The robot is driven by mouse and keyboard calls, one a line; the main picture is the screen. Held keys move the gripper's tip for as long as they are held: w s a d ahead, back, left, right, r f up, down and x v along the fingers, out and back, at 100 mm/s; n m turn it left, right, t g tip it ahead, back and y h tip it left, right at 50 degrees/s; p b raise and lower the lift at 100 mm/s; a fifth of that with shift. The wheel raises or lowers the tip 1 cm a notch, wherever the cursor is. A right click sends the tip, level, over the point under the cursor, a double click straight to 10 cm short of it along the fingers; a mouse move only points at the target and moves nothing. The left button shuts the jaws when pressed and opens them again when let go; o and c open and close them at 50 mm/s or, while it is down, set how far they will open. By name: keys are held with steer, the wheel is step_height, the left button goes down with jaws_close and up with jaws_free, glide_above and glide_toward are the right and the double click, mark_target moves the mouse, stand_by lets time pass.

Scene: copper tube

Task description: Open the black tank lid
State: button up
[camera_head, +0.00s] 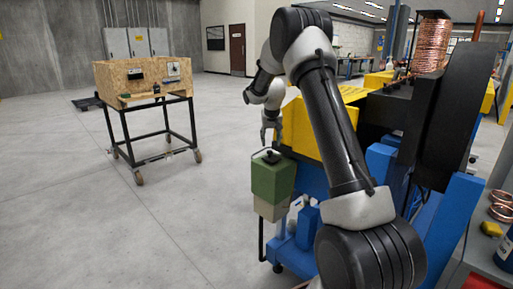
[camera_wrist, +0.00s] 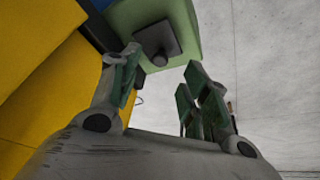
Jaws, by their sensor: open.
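The black tank lid (camera_head: 269,157) with its small knob sits on top of a green tank (camera_head: 272,182) in the head view. In the wrist view the lid (camera_wrist: 160,43) is a dark square with a round knob, on the light green tank top (camera_wrist: 188,20). My gripper (camera_head: 270,132) is above the lid, pointing down, and apart from it. In the wrist view my gripper (camera_wrist: 160,75) has its fingers spread and nothing between them. The lid lies just beyond the fingertips. The lid looks closed on the tank.
A blue and yellow machine (camera_head: 310,130) stands right beside the tank, and its yellow side (camera_wrist: 45,60) fills the wrist view's left. A wooden-topped cart (camera_head: 150,100) on wheels stands at the left. The grey floor left of the tank is clear.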

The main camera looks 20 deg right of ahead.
mark_target(270, 151)
steer(key=shift+m, duration=0.3)
steer(key=x, duration=0.4)
steer(key=w+x, duration=0.1)
steer(key=x, duration=0.2)
steer(key=shift+w+f, duration=0.1)
steer(key=shift+f, duration=0.1)
jaws_close()
